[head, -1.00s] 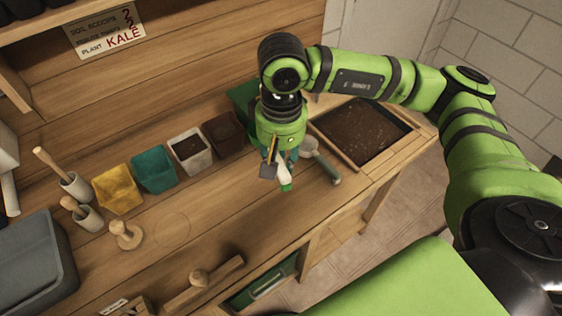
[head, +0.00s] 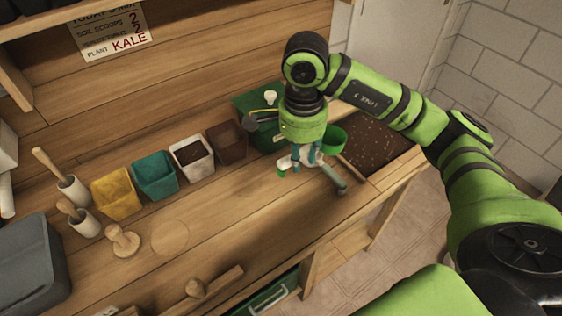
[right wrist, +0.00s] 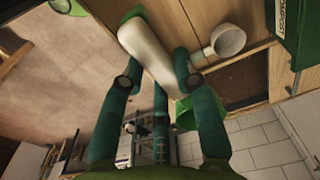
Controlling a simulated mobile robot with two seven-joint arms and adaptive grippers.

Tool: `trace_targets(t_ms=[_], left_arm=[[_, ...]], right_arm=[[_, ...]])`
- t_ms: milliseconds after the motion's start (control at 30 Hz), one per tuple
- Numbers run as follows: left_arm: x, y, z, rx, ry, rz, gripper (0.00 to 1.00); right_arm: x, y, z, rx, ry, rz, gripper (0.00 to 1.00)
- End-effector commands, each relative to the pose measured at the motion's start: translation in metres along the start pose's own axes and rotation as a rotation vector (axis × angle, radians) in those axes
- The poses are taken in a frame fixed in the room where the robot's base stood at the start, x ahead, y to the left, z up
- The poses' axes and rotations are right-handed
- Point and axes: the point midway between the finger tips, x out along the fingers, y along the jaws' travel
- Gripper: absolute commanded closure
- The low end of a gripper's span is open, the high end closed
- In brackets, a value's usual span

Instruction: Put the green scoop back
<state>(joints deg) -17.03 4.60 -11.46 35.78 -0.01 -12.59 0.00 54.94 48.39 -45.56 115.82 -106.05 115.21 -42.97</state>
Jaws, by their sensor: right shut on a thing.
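The green scoop has a white handle (head: 284,162) with a green end and a round green bowl (head: 333,139). My right gripper (head: 305,158) is shut on the handle and holds the scoop above the right part of the bench. In the right wrist view, the white handle (right wrist: 150,50) lies across between the teal fingers (right wrist: 160,85), and part of the green bowl (right wrist: 186,115) shows behind the right finger. The bowl's inside cannot be made out. My left gripper is not in view.
A second scoop with a grey-teal handle (head: 334,180) lies below my gripper; its pale bowl (right wrist: 229,39) shows in the right wrist view. A soil tray (head: 415,160) is at the right. A green compost box (head: 243,101) and several pots stand along the back.

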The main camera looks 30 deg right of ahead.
Motion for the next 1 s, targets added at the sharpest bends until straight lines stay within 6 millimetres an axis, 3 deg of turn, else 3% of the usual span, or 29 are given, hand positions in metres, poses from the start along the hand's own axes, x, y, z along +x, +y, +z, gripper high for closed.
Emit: trace_targets(t_ms=[200, 400, 567, 833, 1000], left_arm=[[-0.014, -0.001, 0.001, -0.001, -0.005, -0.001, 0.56], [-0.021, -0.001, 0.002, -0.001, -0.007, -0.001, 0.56], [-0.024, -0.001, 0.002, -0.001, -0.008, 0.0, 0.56], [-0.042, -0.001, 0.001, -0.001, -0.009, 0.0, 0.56], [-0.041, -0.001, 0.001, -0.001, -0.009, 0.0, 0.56]], right_arm=[[0.026, -0.05, 0.002, 0.001, -0.004, 0.005, 1.0], [0.045, -0.078, 0.002, -0.001, -0.001, 0.002, 1.0], [0.052, -0.084, 0.002, -0.004, 0.001, 0.001, 1.0], [0.086, -0.083, 0.003, -0.004, 0.0, 0.002, 1.0], [0.091, -0.084, 0.003, -0.005, 0.001, -0.001, 1.0]])
